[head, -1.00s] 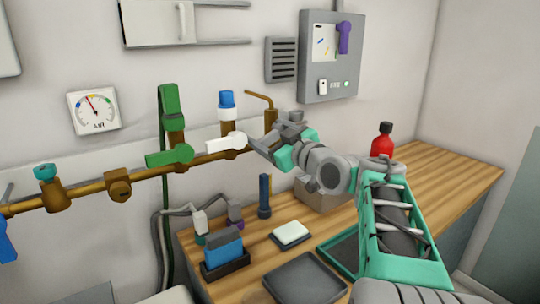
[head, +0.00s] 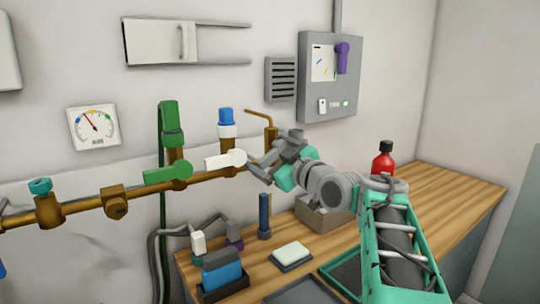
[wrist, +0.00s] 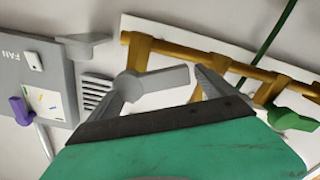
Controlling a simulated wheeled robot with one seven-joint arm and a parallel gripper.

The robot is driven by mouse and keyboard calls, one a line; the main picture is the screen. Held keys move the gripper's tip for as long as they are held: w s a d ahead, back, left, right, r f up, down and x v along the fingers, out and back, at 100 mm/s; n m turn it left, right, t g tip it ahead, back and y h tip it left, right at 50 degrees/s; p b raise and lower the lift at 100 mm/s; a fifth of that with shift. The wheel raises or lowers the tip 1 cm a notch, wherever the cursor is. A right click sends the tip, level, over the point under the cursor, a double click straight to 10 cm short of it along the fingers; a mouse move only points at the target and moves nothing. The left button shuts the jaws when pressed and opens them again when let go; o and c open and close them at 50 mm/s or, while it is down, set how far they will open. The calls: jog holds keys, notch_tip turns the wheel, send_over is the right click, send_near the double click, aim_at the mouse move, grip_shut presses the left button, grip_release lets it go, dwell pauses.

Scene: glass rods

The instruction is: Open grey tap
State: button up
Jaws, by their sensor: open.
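The grey tap's lever (wrist: 162,82) shows in the wrist view as a rounded grey handle with a thicker end at left. It lies across the space between my open fingers, in front of the brass pipe. I cannot tell whether a finger touches it. In the head view my gripper (head: 259,169) is at the right end of the brass pipe, just right of the white tap handle, and covers the grey tap there. In the wrist view my gripper (wrist: 165,76) has its fingers spread on either side of the lever.
The white tap (head: 225,160) and green tap (head: 168,173) sit left along the brass pipe (head: 84,207). A grey FAN panel (head: 312,84) is on the wall at right. Below, the wooden bench (head: 440,190) holds a red bottle (head: 383,164) and a blue block (head: 222,274).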

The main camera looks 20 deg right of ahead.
jog(key=s+d, duration=0.1)
jog(key=s, duration=0.6)
jog(key=shift+s+d, duration=0.25)
jog(key=shift+s, duration=0.1)
jog(key=shift+r, duration=0.1)
dwell(0.3)
